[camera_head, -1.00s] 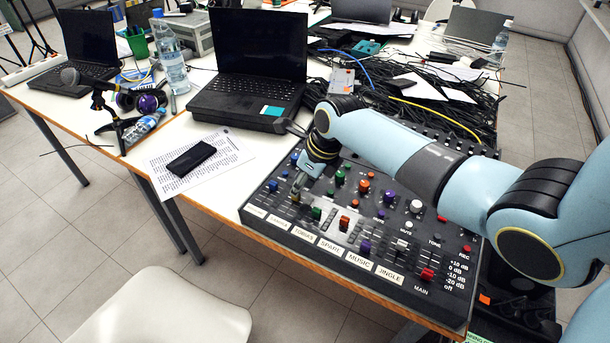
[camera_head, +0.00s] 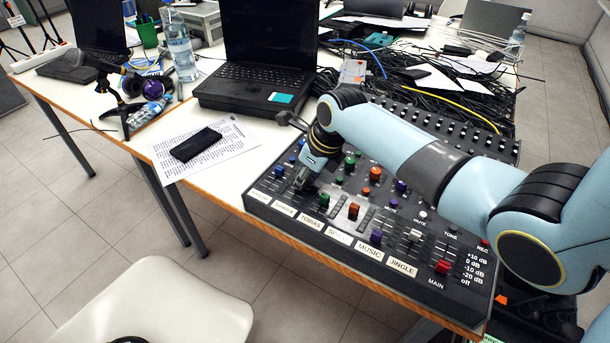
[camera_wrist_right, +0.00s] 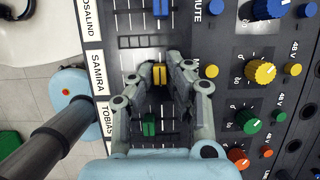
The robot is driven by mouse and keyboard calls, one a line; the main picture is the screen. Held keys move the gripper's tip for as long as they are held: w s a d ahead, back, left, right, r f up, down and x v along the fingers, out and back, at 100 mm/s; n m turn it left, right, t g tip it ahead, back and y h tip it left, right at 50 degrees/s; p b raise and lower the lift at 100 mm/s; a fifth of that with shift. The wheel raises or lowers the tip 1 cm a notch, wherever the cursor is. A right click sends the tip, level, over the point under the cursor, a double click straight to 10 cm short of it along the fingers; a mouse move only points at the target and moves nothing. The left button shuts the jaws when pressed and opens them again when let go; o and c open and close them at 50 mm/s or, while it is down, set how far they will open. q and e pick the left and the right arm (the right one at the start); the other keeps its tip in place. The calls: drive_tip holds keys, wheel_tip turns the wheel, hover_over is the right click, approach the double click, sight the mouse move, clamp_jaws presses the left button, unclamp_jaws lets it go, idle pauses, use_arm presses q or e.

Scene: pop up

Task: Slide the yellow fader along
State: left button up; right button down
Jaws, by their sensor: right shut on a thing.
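The yellow fader (camera_wrist_right: 159,75) shows in the right wrist view, in its slot beside the SAMIRA label. My right gripper (camera_wrist_right: 155,77) is shut on it, one fingertip on each side. In the head view the right gripper (camera_head: 303,182) reaches down onto the left part of the mixer (camera_head: 388,258), and the fader is hidden there by the fingers. A green fader (camera_wrist_right: 149,124) stands in the neighbouring TOBIAS slot, close to the fingers. My left gripper is in neither view.
A blue fader (camera_wrist_right: 160,9) sits in the ROSALIND slot. A laptop (camera_head: 262,60) and a dark cable pile (camera_head: 450,95) lie behind the mixer.

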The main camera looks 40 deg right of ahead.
sight(290, 200)
drive_tip(key=shift+s+a+p, duration=0.45)
drive_tip(key=shift+a+p, duration=0.05)
drive_tip(key=shift+a, duration=0.25)
drive_tip(key=shift+s+a+f+p, duration=0.1)
drive_tip(key=shift+s+a+p, duration=0.2)
drive_tip(key=shift+a+p, duration=0.3)
drive_tip(key=shift+s+a+f+p, duration=0.1)
drive_tip(key=shift+s+a+p, duration=0.25)
drive_tip(key=shift+a, duration=0.4)
drive_tip(key=c, duration=1.3)
unclamp_jaws()
drive_tip(key=shift+a, duration=0.1)
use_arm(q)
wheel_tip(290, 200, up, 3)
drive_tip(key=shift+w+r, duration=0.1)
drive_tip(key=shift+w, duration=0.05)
use_arm(e)
drive_tip(key=shift+o, duration=0.4)
drive_tip(key=shift+w, duration=0.1)
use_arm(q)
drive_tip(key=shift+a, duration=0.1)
use_arm(e)
drive_tip(key=shift+w+d+r, duration=0.1)
drive_tip(key=shift+d, duration=0.1)
